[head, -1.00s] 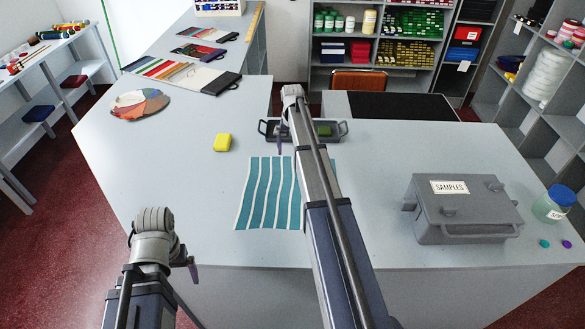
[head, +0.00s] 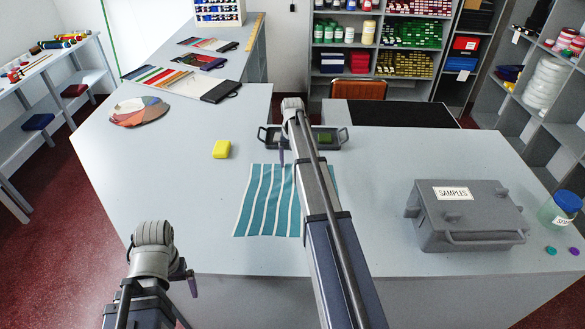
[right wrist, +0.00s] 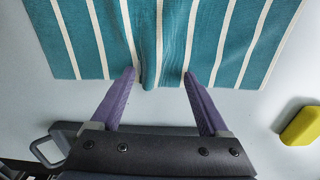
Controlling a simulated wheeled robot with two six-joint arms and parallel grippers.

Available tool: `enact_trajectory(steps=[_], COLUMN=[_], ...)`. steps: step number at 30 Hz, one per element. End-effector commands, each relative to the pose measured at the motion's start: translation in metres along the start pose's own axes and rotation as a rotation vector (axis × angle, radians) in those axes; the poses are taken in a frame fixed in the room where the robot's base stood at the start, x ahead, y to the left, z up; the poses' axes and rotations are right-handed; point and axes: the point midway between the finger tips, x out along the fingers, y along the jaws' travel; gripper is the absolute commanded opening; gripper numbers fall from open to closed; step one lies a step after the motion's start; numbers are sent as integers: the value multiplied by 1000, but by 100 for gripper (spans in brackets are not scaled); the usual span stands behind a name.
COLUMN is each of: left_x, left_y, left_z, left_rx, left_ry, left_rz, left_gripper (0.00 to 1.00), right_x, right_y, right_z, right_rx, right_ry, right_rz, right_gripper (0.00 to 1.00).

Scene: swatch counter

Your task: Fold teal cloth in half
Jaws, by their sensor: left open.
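The teal cloth (head: 268,212) with white stripes lies on the counter, partly hidden behind my right arm in the head view. In the right wrist view the cloth (right wrist: 205,45) lies flat except for a small raised ruck at its edge between my fingers. My right gripper (right wrist: 158,77) is open, its two purple fingertips apart at that edge, one on each side of the ruck. In the head view my right gripper (head: 281,158) is at the cloth's far edge. My left gripper (head: 192,284) is open and empty in front of the counter's near edge, away from the cloth.
A yellow block (head: 221,149) sits left of the cloth. A dark tray (head: 337,138) with a green block lies beyond it. A grey SAMPLES box (head: 467,215) and a jar (head: 558,210) stand at right.

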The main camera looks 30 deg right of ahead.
Motion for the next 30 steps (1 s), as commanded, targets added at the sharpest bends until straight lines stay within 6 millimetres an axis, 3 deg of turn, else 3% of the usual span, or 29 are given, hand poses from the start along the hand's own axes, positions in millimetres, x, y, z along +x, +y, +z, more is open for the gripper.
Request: enact_trajectory(steps=[30], left_x=[0], left_y=[0], left_z=[0], left_rx=[0], left_ry=[0], left_rz=[0], left_gripper=[97], right_x=[0], right_y=[0], right_z=[0], right_rx=[0], right_ry=[0], right_rz=[0], right_gripper=[18])
